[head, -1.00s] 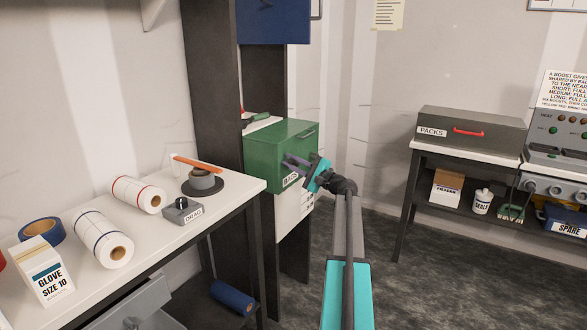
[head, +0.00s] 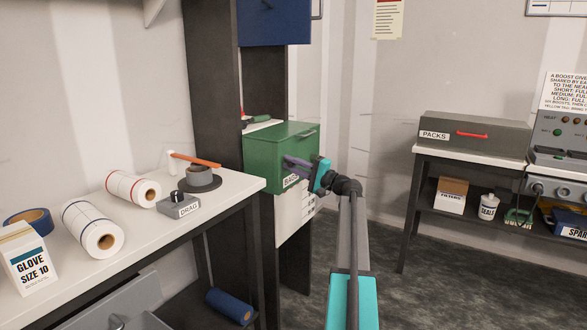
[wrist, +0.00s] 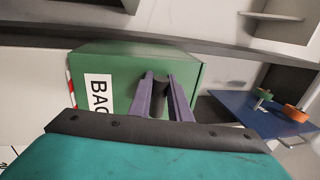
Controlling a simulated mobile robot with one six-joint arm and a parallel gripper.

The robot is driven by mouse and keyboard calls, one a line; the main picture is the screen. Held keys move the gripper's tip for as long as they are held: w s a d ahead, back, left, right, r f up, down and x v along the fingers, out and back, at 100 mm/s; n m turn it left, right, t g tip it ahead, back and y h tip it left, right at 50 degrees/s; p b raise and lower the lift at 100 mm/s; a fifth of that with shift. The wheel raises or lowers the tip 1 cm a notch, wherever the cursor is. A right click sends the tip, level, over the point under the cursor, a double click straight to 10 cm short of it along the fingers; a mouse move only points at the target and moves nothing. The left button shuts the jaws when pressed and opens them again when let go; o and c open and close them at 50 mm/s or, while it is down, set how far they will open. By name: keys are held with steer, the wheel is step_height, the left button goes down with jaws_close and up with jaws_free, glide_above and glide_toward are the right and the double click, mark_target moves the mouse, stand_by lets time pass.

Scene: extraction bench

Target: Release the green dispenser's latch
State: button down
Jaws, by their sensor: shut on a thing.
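The green dispenser (head: 270,150), labelled BAGS, stands on a shelf of the dark rack in the head view. It also fills the middle of the wrist view (wrist: 125,58), with its lid closed. My gripper (head: 290,163) is at the dispenser's front face, its purple fingers reaching to it. In the wrist view the two fingers are closed around a small dark latch (wrist: 158,86) on that face. The latch is partly covered by the fingers, and in the head view it is hidden, so its exact position is unclear.
A blue cabinet (head: 273,20) hangs above the dispenser. At right a table holds a PACKS case (head: 475,135). Floor between is open.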

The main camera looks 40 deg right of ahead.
steer(key=shift+s+d+f, duration=0.1)
steer(key=shift+s+f, duration=0.05)
steer(key=shift+f, duration=0.1)
steer(key=c, duration=1.9)
jaws_free()
steer(key=shift+r, duration=0.1)
steer(key=p+v, duration=0.1)
steer(key=v, duration=1.2)
steer(key=shift+s+d, duration=0.1)
steer(key=shift+s, duration=0.2)
